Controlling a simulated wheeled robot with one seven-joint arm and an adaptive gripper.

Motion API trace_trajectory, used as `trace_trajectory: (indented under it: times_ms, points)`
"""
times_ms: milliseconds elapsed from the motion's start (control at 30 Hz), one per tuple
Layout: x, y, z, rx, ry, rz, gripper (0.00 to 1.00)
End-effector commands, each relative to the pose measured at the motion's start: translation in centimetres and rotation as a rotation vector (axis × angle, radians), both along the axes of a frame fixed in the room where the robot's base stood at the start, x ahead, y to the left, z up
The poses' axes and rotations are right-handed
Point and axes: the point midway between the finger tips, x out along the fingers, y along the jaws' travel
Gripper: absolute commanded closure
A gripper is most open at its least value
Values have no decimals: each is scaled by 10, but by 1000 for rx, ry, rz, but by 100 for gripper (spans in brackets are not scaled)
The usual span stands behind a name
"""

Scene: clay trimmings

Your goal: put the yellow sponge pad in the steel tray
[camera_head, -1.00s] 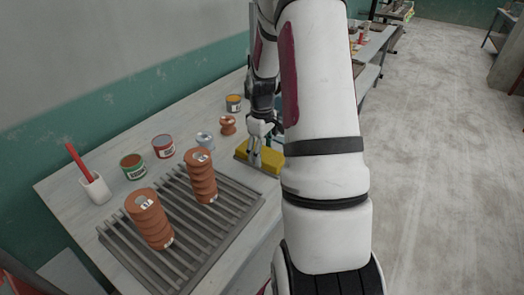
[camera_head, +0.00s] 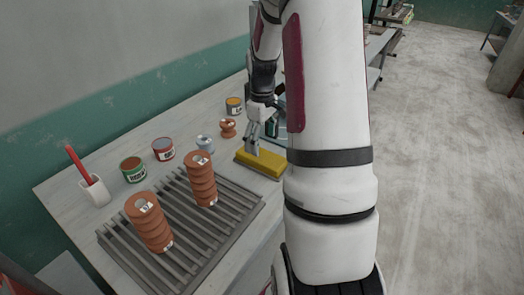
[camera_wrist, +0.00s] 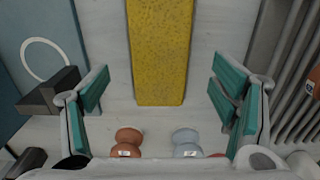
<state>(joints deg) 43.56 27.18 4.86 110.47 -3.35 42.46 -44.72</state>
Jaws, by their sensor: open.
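The yellow sponge pad (camera_head: 264,163) lies flat on the table beyond the far right end of the slatted rack. A grey strip shows along its near lower edge. The pad also shows in the wrist view (camera_wrist: 160,45), running from the top edge to the middle. My gripper (camera_wrist: 160,92) is open and empty, with a teal-padded finger on each side of the picture and the pad's end between them. In the head view my gripper (camera_head: 262,140) is just above and behind the pad. I cannot make out a steel tray for sure; my arm hides part of the table.
The grey slatted rack (camera_head: 180,262) carries two stacks of brown clay pieces (camera_head: 150,222). Behind it stand paint tins (camera_head: 133,168), a cup with a red stick (camera_head: 95,190) and small spools (camera_head: 228,128). A blue-grey surface with a white ring (camera_wrist: 70,62) lies left in the wrist view.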

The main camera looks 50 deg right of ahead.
Motion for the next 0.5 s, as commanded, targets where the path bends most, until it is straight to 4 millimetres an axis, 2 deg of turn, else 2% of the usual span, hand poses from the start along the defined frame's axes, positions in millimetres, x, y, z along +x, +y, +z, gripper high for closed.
trace_trajectory:
  times_ms: [33, 200, 400, 500]
  points:
    - [1, -1, 12, -3, -5, 0, 21]
    - [1, 0, 41, -2, -3, 0, 21]
    - [0, 0, 59, -1, 0, 0, 21]
    - [2, 9, 70, -8, -7, 1, 21]
